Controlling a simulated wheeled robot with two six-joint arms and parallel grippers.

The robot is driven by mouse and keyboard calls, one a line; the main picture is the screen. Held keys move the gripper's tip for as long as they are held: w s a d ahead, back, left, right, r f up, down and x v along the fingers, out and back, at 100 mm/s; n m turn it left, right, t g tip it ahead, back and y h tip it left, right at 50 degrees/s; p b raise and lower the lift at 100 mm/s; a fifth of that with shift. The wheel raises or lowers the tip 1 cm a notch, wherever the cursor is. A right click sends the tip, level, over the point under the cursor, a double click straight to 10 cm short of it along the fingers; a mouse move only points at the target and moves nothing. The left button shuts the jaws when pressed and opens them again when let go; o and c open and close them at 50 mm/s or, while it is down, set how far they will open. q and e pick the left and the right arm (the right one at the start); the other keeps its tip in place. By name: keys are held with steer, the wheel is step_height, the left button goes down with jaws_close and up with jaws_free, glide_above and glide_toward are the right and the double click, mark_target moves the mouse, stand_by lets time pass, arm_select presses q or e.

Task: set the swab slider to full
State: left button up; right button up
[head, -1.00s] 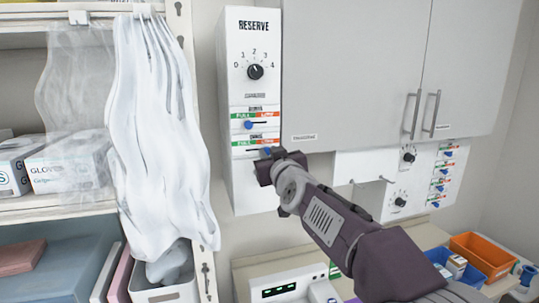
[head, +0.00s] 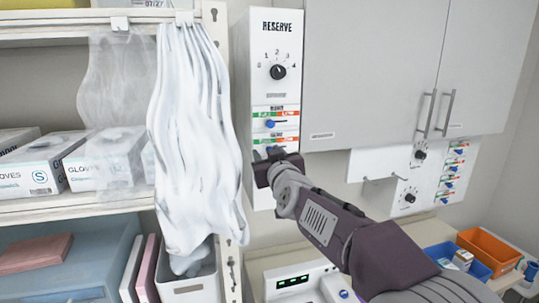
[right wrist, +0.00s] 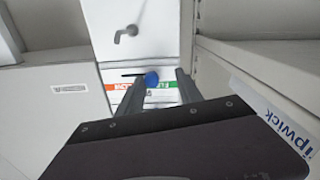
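The white RESERVE panel (head: 278,45) hangs on the wall left of the grey cabinet. It has two sliders with green FULL at left and red LOW at right; their names are too small to read. The upper blue knob (head: 270,123) sits left of middle. The lower blue knob (head: 273,149) is partly hidden by my right gripper (head: 277,163). My left gripper is not in view.
A dial (head: 278,72) is above the sliders. A shelf with glove boxes (head: 105,157) and hanging white plastic (head: 195,130) stands close at left. Another panel (head: 452,175) is at right. Blue and orange bins (head: 490,250) are on the counter below.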

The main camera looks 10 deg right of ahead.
steer(key=s, duration=0.9)
step_height(320, 180, down, 32)
steer(key=s+d+n+g+b, duration=0.1)
steer(key=d+g+b, duration=0.1)
steer(key=g+b, duration=0.6)
steer(key=s+f+g+b, duration=0.3)
steer(key=s+f, duration=0.5)
steer(key=f, duration=0.5)
arm_select(q)
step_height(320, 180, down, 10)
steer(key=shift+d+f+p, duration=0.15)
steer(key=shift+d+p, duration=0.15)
steer(key=shift+p, duration=0.05)
arm_select(e)
steer(key=s+f+m+g, duration=0.3)
steer(key=s+f+g, duration=0.2)
steer(key=s, duration=0.8)
step_height(320, 180, down, 2)
steer(key=shift+s+d+g, duration=0.25)
steer(key=shift+s+g, duration=0.05)
steer(key=shift+g, duration=0.1)
